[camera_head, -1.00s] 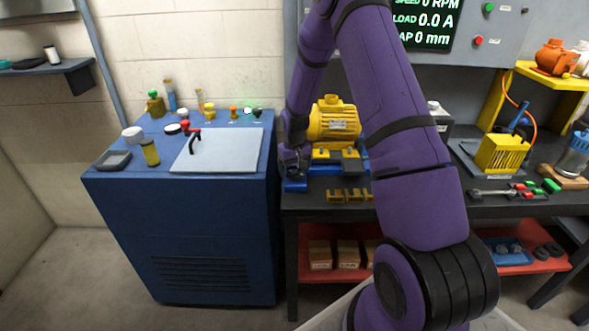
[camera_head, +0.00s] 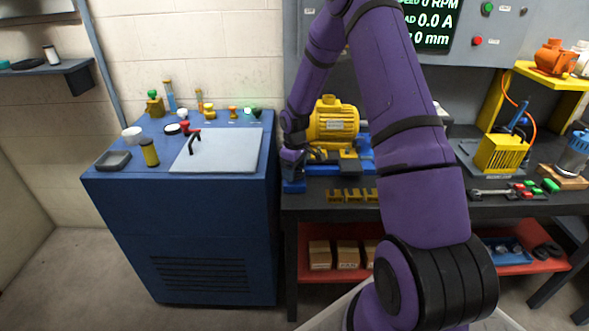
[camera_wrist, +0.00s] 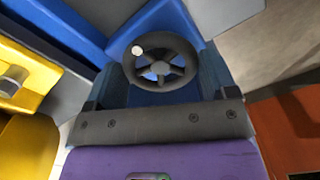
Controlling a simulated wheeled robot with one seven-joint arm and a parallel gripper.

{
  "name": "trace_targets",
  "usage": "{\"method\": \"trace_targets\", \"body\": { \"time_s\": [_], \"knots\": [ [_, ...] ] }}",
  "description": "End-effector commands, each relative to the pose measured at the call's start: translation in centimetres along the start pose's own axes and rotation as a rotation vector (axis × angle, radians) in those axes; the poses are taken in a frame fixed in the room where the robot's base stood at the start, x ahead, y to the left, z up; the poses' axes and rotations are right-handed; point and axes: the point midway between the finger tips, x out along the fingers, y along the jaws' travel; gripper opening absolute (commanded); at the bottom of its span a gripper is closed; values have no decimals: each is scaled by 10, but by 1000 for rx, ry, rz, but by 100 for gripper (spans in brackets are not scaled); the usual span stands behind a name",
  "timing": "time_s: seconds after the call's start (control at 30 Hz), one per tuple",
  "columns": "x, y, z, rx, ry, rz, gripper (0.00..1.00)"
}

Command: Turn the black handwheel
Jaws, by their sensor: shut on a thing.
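The black handwheel (camera_wrist: 161,68) shows in the wrist view, with a round rim, spokes and a pale round knob at its upper left. It sits against a blue block (camera_wrist: 150,20). My gripper (camera_wrist: 160,87) is shut on the handwheel, with a dark finger on each side of it. In the head view my gripper (camera_head: 293,166) points down over a blue part (camera_head: 294,186) at the bench's left front corner. The handwheel cannot be made out there. A yellow motor (camera_head: 332,122) stands just right of my gripper.
A blue cabinet (camera_head: 195,232) with bottles and a grey plate (camera_head: 225,155) on top stands left of the dark bench (camera_head: 480,206). Yellow brackets (camera_head: 350,195) lie in front of the motor. A yellow basket (camera_head: 502,153) stands further right. My arm hides the bench's middle.

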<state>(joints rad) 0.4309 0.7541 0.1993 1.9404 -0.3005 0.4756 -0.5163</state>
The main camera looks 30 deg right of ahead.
Motion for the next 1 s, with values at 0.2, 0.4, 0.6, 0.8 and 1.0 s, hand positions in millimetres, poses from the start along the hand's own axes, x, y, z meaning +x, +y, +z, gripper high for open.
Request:
{"method": "trace_targets", "body": {
  "time_s": [0.2, 0.4, 0.6, 0.8, 1.0],
  "knots": [
    [-1, 1, 0, -21, 1, 2, 55],
    [-1, 1, 0, -23, 1, 2, 55],
    [0, 1, 0, -22, 1, 2, 97],
    [0, 0, 0, -21, 0, 1, 100],
    [-12, 1, 0, -20, 3, 3, 100]
  ]
}}
